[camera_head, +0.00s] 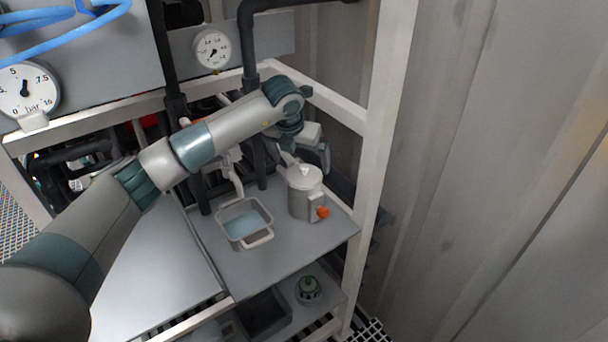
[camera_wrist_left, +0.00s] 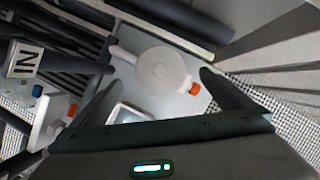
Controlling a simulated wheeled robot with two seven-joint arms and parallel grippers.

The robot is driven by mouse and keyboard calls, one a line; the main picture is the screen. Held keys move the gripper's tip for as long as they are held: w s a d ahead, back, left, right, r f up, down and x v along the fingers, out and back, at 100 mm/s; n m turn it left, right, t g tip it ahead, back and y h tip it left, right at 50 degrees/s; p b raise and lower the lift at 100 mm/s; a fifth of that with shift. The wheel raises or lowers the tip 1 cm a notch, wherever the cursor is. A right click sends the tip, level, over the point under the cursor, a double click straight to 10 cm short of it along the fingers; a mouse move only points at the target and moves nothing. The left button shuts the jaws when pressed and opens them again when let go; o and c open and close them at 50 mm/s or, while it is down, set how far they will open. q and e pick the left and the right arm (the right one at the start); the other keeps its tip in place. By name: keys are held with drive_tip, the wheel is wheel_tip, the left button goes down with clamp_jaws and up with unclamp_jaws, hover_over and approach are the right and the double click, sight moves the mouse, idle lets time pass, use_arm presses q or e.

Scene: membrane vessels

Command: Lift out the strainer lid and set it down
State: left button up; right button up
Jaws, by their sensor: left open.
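A grey cylindrical strainer vessel (camera_head: 303,201) stands upright on the grey shelf, with an orange knob low on its front right. Its round pale lid (camera_head: 304,178) sits on top, with a small raised knob at the middle. In the left wrist view the lid (camera_wrist_left: 160,70) is seen from above, between my fingers. My left gripper (camera_head: 307,160) is open and empty, just above and behind the lid. Its spread fingers also frame the lid in the left wrist view (camera_wrist_left: 158,80). I cannot tell whether a finger touches it. My right gripper is not in view.
An open square basin (camera_head: 244,243) with bluish contents stands left of the vessel. Bare shelf (camera_head: 280,265) lies in front of both. A white frame post (camera_head: 372,150) rises close on the right. Dark pipes (camera_head: 252,60) and a gauge (camera_head: 212,50) are behind.

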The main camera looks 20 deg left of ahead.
sight(304, 166)
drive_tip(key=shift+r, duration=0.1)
use_arm(q)
drive_tip(key=shift+w+f+p, duration=0.15)
drive_tip(key=shift+p, duration=0.15)
drive_tip(key=shift+w+d+f+p, duration=0.1)
drive_tip(key=shift+w+f+p, duration=0.1)
drive_tip(key=shift+f+p, duration=0.1)
drive_tip(key=x, duration=0.1)
drive_tip(key=p+x, duration=0.1)
drive_tip(key=x, duration=0.1)
drive_tip(key=shift+w+r+p, duration=0.15)
drive_tip(key=shift+w+p, duration=0.05)
drive_tip(key=shift+p, duration=0.1)
drive_tip(key=shift+w+f, duration=0.1)
drive_tip(key=shift+f, duration=0.25)
drive_tip(key=shift+w+f, duration=0.1)
drive_tip(key=shift+f, duration=0.1)
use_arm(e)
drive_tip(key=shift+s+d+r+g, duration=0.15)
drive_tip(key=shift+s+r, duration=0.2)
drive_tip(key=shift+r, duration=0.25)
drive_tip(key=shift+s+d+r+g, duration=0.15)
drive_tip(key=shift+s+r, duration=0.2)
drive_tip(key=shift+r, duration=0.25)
use_arm(q)
drive_tip(key=c, duration=1)
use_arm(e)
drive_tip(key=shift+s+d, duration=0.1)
